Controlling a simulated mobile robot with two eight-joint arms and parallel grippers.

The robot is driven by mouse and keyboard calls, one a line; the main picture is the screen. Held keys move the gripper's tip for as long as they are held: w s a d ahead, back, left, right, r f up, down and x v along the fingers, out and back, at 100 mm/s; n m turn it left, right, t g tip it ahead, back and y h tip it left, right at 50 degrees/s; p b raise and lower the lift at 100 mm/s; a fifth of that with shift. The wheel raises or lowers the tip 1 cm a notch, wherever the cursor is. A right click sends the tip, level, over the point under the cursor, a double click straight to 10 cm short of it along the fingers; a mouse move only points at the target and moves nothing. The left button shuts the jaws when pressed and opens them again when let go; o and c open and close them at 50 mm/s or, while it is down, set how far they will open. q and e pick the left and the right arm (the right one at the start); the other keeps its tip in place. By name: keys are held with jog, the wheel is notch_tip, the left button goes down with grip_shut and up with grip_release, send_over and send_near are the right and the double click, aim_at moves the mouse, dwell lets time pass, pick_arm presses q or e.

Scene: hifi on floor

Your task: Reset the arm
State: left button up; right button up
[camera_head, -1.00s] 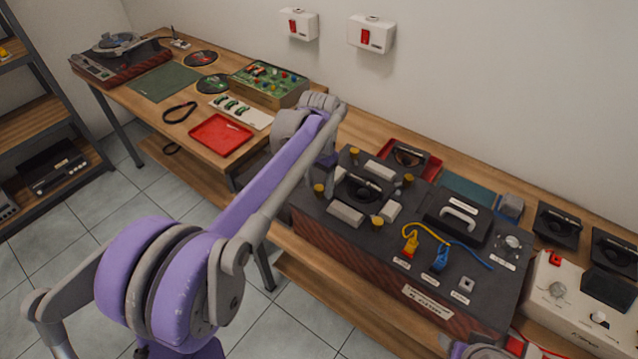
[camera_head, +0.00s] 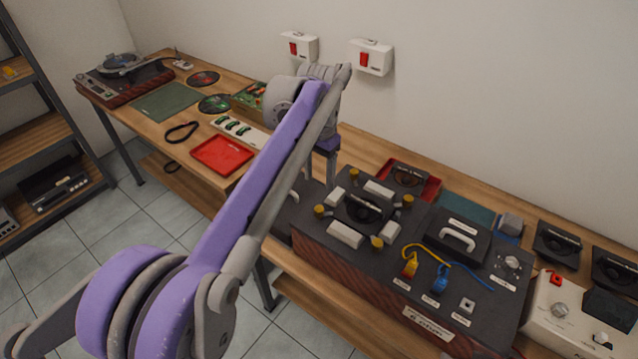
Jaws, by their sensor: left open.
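My left arm (camera_head: 235,200), purple and grey, comes in from the lower left and rises to a bent wrist near the wall. My right gripper is not in this view.
The dark test unit (camera_head: 345,262) stands on the bench, with yellow and blue plugs. A cream box (camera_head: 570,318) is at its right. A red tray (camera_head: 222,155), a green mat (camera_head: 166,104) and a turntable (camera_head: 120,75) lie further left. Wall switches (camera_head: 371,58) are behind.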

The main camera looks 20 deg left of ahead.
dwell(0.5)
pick_arm(q)
jog(key=s+d+f+n+t, duration=0.1)
jog(key=s+f+t, duration=0.1)
jog(key=s+f, duration=0.5)
jog(key=s+d+f+n+t, duration=0.2)
jog(key=s+f, duration=0.5)
jog(key=s, duration=1)
jog(key=shift+t, duration=0.7)
jog(key=shift+f, duration=0.1)
